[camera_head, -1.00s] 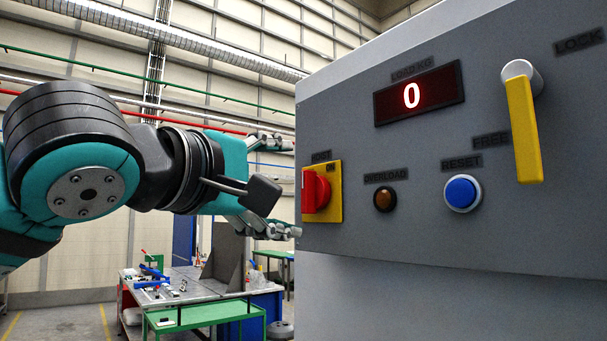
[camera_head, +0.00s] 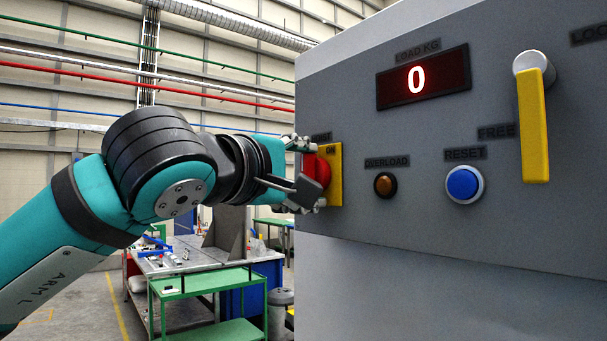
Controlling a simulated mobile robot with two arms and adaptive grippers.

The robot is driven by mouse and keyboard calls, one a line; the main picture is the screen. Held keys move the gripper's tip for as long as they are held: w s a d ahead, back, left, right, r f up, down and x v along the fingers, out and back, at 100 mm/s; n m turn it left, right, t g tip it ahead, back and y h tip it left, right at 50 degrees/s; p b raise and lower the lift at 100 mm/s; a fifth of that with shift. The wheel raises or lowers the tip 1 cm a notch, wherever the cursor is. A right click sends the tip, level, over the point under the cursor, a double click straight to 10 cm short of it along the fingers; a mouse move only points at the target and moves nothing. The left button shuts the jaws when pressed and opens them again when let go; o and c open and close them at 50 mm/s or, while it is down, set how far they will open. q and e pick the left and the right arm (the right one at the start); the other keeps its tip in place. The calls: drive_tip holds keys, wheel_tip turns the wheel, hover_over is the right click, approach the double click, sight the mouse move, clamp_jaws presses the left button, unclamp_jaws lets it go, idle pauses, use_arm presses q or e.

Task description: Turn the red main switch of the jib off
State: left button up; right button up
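The red main switch knob (camera_head: 318,169) sits on a yellow plate (camera_head: 336,178) at the left edge of the grey panel. "ON" is marked at the top of the plate. My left gripper (camera_head: 312,175) is at the switch, one finger above the red knob and one below it. The fingers are spread, with a gap visible between them and the knob. Whether a fingertip touches the plate, I cannot tell. The gripper hides the knob's left side and part of the label above. My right gripper is not in view.
The panel (camera_head: 420,220) also has a red "0" load display (camera_head: 423,78), an amber overload lamp (camera_head: 385,184), a blue reset button (camera_head: 464,184) and a yellow lock lever (camera_head: 533,125). A workbench (camera_head: 200,261) and green cart (camera_head: 207,284) stand behind, below my arm.

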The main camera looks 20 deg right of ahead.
use_arm(q)
drive_tip(key=c, duration=0.5)
drive_tip(key=shift+n, duration=0.3)
drive_tip(key=n+g, duration=0.1)
drive_tip(key=n, duration=0.2)
drive_tip(key=n+g+y, duration=0.1)
drive_tip(key=n+g, duration=0.1)
drive_tip(key=n, duration=0.1)
drive_tip(key=n+g, duration=0.1)
drive_tip(key=n, duration=0.2)
drive_tip(key=shift+w+r+g, duration=0.1)
drive_tip(key=shift+r+g, duration=0.15)
drive_tip(key=shift+g, duration=0.15)
drive_tip(key=n+g+p, duration=0.1)
drive_tip(key=n, duration=0.1)
drive_tip(key=n+g+p, duration=0.1)
drive_tip(key=shift+w+a+f+n+g, duration=0.1)
drive_tip(key=shift+n+g, duration=0.2)
drive_tip(key=shift+n, duration=0.1)
